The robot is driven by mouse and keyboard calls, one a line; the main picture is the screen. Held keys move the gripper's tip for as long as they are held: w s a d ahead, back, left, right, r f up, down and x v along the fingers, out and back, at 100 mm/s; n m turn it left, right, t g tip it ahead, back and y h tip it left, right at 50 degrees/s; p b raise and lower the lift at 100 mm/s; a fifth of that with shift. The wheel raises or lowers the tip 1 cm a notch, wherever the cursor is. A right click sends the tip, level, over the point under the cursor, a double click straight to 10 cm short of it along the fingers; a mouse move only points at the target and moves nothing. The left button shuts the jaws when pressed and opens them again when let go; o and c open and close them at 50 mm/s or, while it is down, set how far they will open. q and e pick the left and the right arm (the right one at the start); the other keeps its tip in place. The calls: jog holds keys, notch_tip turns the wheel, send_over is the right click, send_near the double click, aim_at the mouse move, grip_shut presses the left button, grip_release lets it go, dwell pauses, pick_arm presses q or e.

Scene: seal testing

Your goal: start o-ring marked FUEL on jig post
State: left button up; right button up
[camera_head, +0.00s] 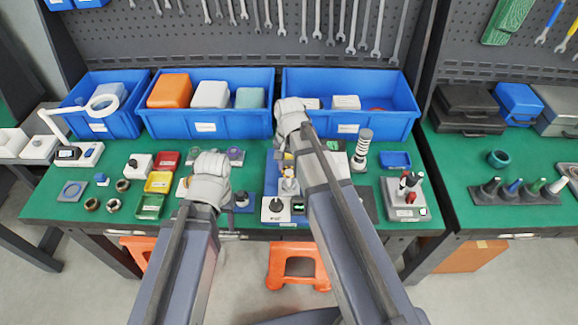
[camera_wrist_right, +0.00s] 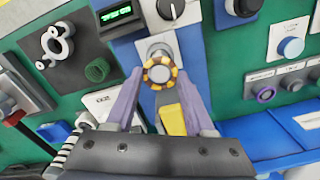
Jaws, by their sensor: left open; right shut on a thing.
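My right gripper (camera_wrist_right: 160,78) is shut on a ring (camera_wrist_right: 148,72) with yellow and dark segments, held between its fingertips. In the right wrist view the ring lies in front of a pale round post (camera_wrist_right: 158,47) on the blue jig base (camera_wrist_right: 126,50). I cannot tell whether the ring touches or surrounds the post. No FUEL marking is readable. In the head view the jig's post (camera_head: 289,186) stands below my right wrist, and the right arm hides part of the jig. My left gripper (camera_head: 210,166) is left of the jig, open, its fingertips mostly hidden.
A green display (camera_wrist_right: 118,14) and a black knob (camera_wrist_right: 170,9) sit beside the post. Red, yellow and green trays (camera_head: 158,183) lie left on the green mat. A striped column (camera_head: 361,149) and a holder with tools (camera_head: 408,196) stand right. Blue bins (camera_head: 205,127) line the back.

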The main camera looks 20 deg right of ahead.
jog(key=shift+f, duration=0.15)
jog(key=o, duration=1.1)
jog(key=shift+c, duration=0.2)
notch_tip(320, 180, up, 7)
jog(key=p, duration=0.6)
jog(key=shift+p, duration=0.4)
jog(key=s+a+f+n+h+b, duration=0.1)
jog(key=s+a+n, duration=0.9)
jog(key=s, duration=0.4)
jog(key=shift+s+a+n, duration=0.2)
jog(key=shift+a+n, duration=0.05)
jog(key=shift+n, duration=0.45)
